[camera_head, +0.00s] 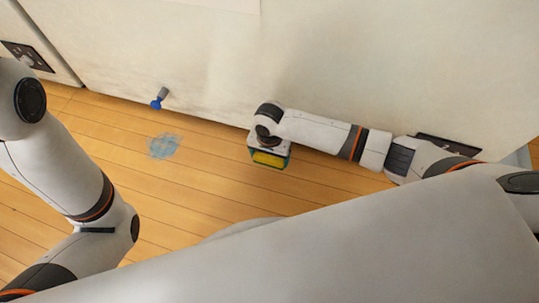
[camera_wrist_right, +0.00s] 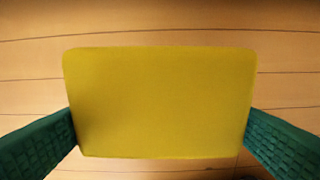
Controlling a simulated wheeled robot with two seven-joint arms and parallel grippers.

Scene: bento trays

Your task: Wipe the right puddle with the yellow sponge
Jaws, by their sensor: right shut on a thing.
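The yellow sponge (camera_head: 268,159) is between the green fingers of my right gripper (camera_head: 269,163), low over the wooden floor in the head view. In the right wrist view the sponge (camera_wrist_right: 160,102) fills the middle, with a finger pressed against each side. My right gripper is shut on it. Whether the sponge touches the floor cannot be told. One pale blue puddle (camera_head: 164,146) lies on the floor to the left of the sponge. No other puddle shows; the floor under the sponge is hidden. My left arm is in view, but its gripper is not.
A blue and grey knob-like item (camera_head: 160,98) is by the base of the pale wall (camera_head: 390,60), above the puddle. The wall runs close behind my right gripper. The plank floor (camera_head: 205,190) between puddle and sponge is clear. A dark socket plate (camera_head: 27,56) is at upper left.

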